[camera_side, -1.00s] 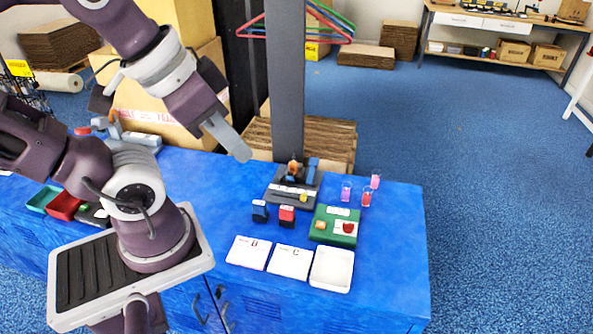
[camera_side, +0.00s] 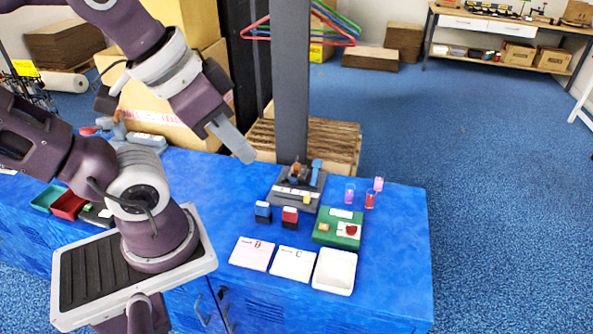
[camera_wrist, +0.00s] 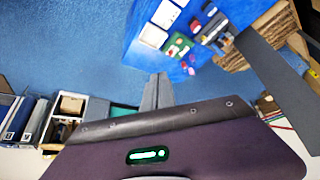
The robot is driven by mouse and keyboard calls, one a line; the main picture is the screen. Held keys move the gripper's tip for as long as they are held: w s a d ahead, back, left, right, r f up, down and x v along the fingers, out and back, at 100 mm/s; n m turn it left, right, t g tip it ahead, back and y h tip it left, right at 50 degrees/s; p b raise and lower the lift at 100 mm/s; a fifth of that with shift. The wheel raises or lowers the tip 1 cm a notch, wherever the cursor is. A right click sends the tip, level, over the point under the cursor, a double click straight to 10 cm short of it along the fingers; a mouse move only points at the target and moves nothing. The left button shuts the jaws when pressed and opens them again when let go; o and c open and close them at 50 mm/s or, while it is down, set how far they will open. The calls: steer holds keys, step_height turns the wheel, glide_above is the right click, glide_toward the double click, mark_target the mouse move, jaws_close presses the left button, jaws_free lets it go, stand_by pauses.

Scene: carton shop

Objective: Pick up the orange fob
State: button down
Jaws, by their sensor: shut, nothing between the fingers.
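A small orange piece (camera_side: 323,227), which looks like the orange fob, lies on the left part of a green tray (camera_side: 334,241) on the blue table. A red piece (camera_side: 351,230) lies to its right on the same tray. The tray also shows small in the wrist view (camera_wrist: 173,52), where I cannot make out the fob clearly. My gripper (camera_side: 246,157) is shut and empty, high above the table and to the left of the tray. Its fingers show together in the wrist view (camera_wrist: 156,92).
Two white cards (camera_side: 252,254) and a white dish (camera_side: 334,272) lie in front of the tray. A blue block (camera_side: 263,212) and a red block (camera_side: 290,218) stand left of it. Pink cups (camera_side: 370,200) stand behind it. A grey post (camera_side: 291,90) rises behind the table.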

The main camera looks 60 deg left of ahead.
steer(key=c, duration=1.2)
jaws_free()
steer(key=shift+o, duration=0.2)
